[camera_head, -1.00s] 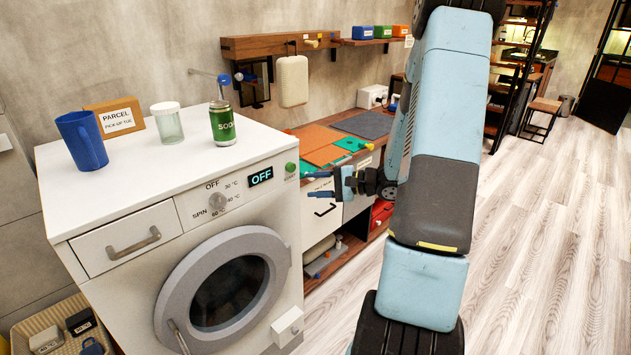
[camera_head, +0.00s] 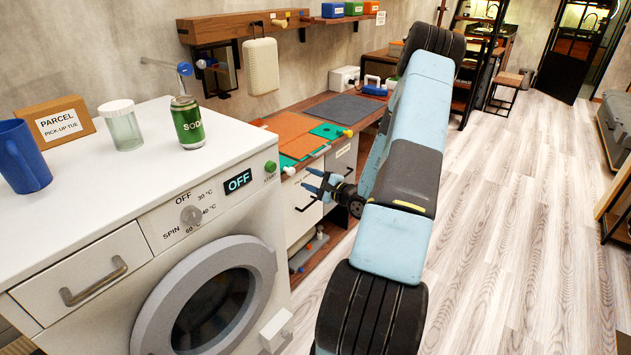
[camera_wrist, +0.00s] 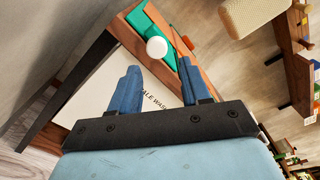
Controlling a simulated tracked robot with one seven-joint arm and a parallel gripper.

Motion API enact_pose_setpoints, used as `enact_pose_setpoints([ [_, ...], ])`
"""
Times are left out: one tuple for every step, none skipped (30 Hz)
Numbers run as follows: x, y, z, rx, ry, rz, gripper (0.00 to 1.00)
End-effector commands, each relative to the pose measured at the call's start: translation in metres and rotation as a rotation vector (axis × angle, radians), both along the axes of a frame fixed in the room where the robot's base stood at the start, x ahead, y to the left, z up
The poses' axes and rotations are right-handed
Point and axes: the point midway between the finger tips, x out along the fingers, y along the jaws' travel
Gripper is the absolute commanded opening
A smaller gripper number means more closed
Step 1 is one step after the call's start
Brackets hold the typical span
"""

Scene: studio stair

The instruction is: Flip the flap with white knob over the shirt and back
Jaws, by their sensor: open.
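The white knob (camera_head: 290,171) is at the near left corner of a green and orange layered piece (camera_head: 285,127) on the wooden counter. In the wrist view the white knob (camera_wrist: 157,47) stands by a green panel (camera_wrist: 150,22), roughly in line with the gap between my fingers. Which layer is the flap and which the shirt, I cannot tell. My gripper (camera_head: 315,181) is open and empty, in front of the counter edge, a little right of and below the knob. Its two blue fingers also show in the wrist view (camera_wrist: 160,72), apart from the knob.
A white washing machine (camera_head: 100,185) stands close on the left, with a soda can (camera_head: 187,122) on top. A yellow knob (camera_head: 348,133) is at the piece's right side. A dark mat (camera_head: 350,108) lies farther along the counter. The floor (camera_head: 500,200) at right is clear.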

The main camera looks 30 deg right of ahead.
Motion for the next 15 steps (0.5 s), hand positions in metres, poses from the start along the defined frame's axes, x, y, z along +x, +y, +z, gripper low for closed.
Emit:
enact_pose_setpoints([
  [0.008, 0.005, 0.0, 0.0, -0.001, 0.005, 0.47],
  [0.013, 0.008, 0.0, 0.001, -0.002, 0.007, 0.47],
  [0.019, 0.011, 0.0, 0.001, -0.002, 0.008, 0.47],
  [0.024, 0.013, 0.0, 0.0, -0.001, 0.008, 0.47],
  [0.029, 0.015, 0.0, -0.001, -0.001, 0.01, 0.47],
  [0.035, 0.018, 0.001, 0.0, -0.002, 0.011, 0.47],
  [0.039, 0.02, 0.001, 0.0, -0.002, 0.011, 0.47],
  [0.044, 0.021, 0.001, 0.0, -0.002, 0.012, 0.47],
  [0.049, 0.024, 0.001, -0.001, -0.001, 0.012, 0.47],
  [0.053, 0.025, 0.001, -0.002, -0.001, 0.013, 0.47],
  [0.056, 0.026, 0.001, -0.002, -0.001, 0.013, 0.47],
  [0.06, 0.028, 0.001, -0.001, 0.0, 0.012, 0.47],
  [0.062, 0.029, 0.0, -0.001, 0.0, 0.012, 0.47],
  [0.065, 0.03, 0.0, -0.001, 0.0, 0.012, 0.47],
  [0.068, 0.031, 0.0, -0.001, -0.001, 0.013, 0.47],
])
